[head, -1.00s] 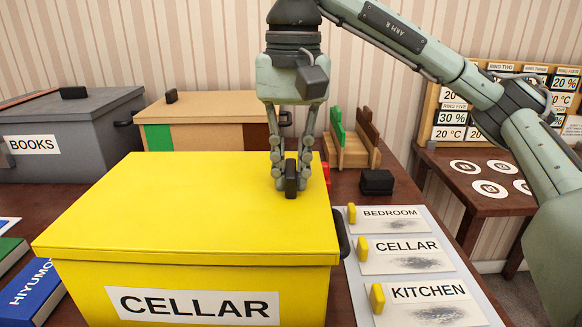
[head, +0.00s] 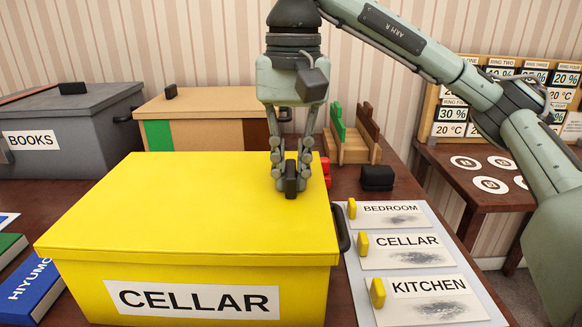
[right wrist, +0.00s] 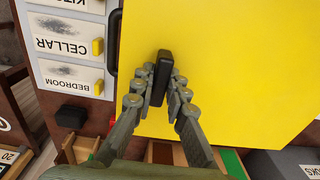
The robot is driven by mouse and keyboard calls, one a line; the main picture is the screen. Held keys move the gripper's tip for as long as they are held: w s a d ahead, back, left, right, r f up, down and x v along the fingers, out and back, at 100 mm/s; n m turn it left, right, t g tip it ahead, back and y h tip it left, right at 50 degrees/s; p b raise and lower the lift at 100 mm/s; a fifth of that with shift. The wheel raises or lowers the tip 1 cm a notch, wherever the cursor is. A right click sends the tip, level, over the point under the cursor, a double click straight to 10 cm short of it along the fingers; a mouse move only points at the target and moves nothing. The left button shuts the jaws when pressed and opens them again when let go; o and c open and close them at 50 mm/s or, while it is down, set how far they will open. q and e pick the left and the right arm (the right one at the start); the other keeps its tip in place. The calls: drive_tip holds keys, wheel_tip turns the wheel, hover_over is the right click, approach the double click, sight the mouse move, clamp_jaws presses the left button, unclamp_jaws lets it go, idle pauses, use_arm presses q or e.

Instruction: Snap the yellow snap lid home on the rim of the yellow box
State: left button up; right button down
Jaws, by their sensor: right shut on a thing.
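The yellow snap lid (head: 180,200) lies over the top of the yellow box (head: 85,290), which bears a CELLAR label on its front. The lid looks flat and lined up with the box; I cannot tell whether its edge is fully down on the rim all round. My right gripper (head: 291,172) points down at the lid's right part and is shut on its black handle (head: 291,188). The right wrist view shows the handle (right wrist: 161,78) between the fingers, with the yellow lid (right wrist: 235,75) around it. My left gripper is not in view.
A grey BOOKS box (head: 85,115) and a tan box (head: 200,110) stand behind. A board with BEDROOM, CELLAR and KITCHEN cards (head: 412,247) lies right of the yellow box. Books (head: 35,290) lie at left. A small black block (head: 377,178) sits beyond the cards.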

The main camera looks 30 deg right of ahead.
drive_tip(key=shift+f+b, duration=0.55)
drive_tip(key=shift+f, duration=0.15)
drive_tip(key=c, duration=1.5)
unclamp_jaws()
drive_tip(key=shift+o, duration=0.2)
wheel_tip(320, 180, up, 12)
drive_tip(key=shift+s+d, duration=0.1)
